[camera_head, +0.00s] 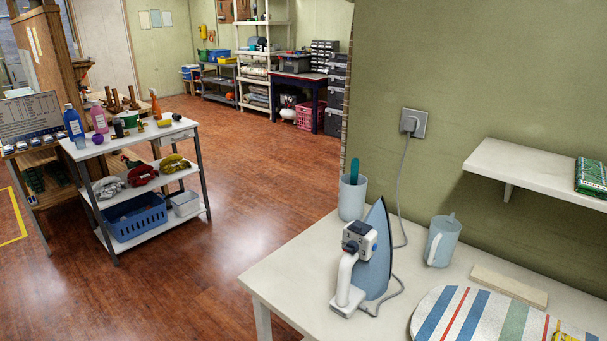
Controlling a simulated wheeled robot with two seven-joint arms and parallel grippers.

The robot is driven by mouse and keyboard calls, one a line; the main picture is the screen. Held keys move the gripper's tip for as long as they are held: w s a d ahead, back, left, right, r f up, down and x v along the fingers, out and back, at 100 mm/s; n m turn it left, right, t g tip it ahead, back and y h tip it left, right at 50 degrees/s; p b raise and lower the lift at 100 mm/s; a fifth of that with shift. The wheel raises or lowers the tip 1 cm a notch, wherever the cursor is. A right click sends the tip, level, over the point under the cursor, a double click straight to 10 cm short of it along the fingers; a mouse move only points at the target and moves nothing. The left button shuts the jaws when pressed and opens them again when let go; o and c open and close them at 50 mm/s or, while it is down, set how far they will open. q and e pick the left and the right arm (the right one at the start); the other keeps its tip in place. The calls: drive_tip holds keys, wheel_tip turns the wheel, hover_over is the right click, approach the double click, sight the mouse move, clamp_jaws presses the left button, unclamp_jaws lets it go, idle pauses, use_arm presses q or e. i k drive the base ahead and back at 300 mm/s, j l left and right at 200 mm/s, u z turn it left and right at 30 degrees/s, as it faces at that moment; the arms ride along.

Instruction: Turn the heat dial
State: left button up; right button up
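A blue and white iron (369,258) stands upright on its heel on the white table (290,276) at the lower right. Its pointed soleplate faces right and its white handle faces left. A dark knob, which looks like the heat dial (351,245), sits on the white upper body of the iron. Its setting is too small to read. A grey cord runs from the iron to a wall outlet (413,123). Neither of my grippers shows in this view.
A light blue cup (352,197) stands behind the iron, and a blue-grey mug (442,241) stands to its right. A striped ironing board (500,316) lies at the lower right. A white shelf (535,172) juts from the wall. Open floor (245,200) lies left of the table.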

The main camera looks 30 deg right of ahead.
sight(352, 247)
drive_tip(key=k+l+z, duration=0.4)
drive_tip(key=l, duration=0.3)
drive_tip(key=k+l+z, duration=0.2)
drive_tip(key=l, duration=0.2)
